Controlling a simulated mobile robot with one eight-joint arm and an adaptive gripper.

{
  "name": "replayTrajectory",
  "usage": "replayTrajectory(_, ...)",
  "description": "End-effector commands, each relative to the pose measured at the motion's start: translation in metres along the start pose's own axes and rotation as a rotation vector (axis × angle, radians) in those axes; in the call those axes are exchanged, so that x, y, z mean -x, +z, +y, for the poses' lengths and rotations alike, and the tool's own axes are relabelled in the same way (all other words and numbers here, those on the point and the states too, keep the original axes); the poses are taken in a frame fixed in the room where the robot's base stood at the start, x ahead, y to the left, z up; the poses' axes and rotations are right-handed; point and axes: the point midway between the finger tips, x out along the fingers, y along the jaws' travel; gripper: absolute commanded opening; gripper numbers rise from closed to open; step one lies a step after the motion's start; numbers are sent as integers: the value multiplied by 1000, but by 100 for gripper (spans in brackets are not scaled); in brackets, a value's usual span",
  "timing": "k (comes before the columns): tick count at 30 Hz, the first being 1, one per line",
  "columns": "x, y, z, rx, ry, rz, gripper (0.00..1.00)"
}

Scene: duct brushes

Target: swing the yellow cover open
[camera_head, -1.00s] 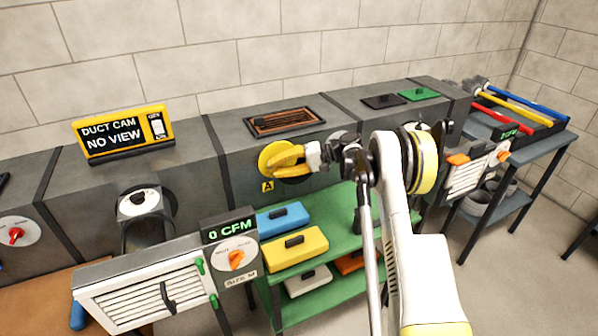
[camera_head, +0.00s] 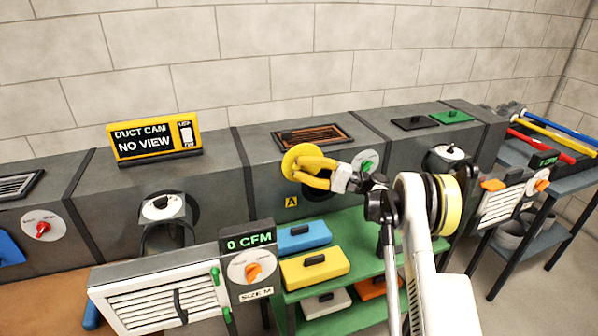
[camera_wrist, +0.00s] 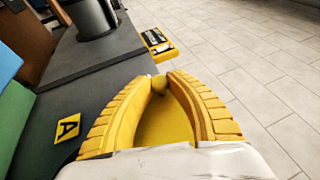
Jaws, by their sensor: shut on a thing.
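The yellow cover (camera_head: 297,158) is a round disc on the front face of the grey duct, above and beside a yellow tag marked A (camera_head: 291,202). A dark round area shows partly below the cover, behind my gripper. My gripper (camera_head: 314,172) has yellow fingers and reaches in from the right. In the wrist view its fingertips (camera_wrist: 159,82) are shut on the cover's small round knob (camera_wrist: 159,86). The yellow cover (camera_wrist: 166,125) fills the gap between the fingers. The A tag (camera_wrist: 68,128) lies to the left there.
The duct camera sign (camera_head: 154,139) reads NO VIEW. A 0 CFM display (camera_head: 249,240) stands above a dial. A green shelf (camera_head: 365,245) below the duct holds coloured boxes, including blue (camera_head: 303,236) and yellow (camera_head: 314,267). A rack of coloured rods (camera_head: 550,135) stands at right.

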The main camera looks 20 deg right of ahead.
Motion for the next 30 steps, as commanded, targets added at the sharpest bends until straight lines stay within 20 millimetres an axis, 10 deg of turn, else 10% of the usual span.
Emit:
replayTrajectory(12,0,0,-2,-3,-9,1,0)
replayTrajectory(13,-1,0,-2,-3,-9,1,26)
replayTrajectory(15,0,0,-2,-3,-9,1,46)
replayTrajectory(30,24,-1,-2,-2,-8,3,46)
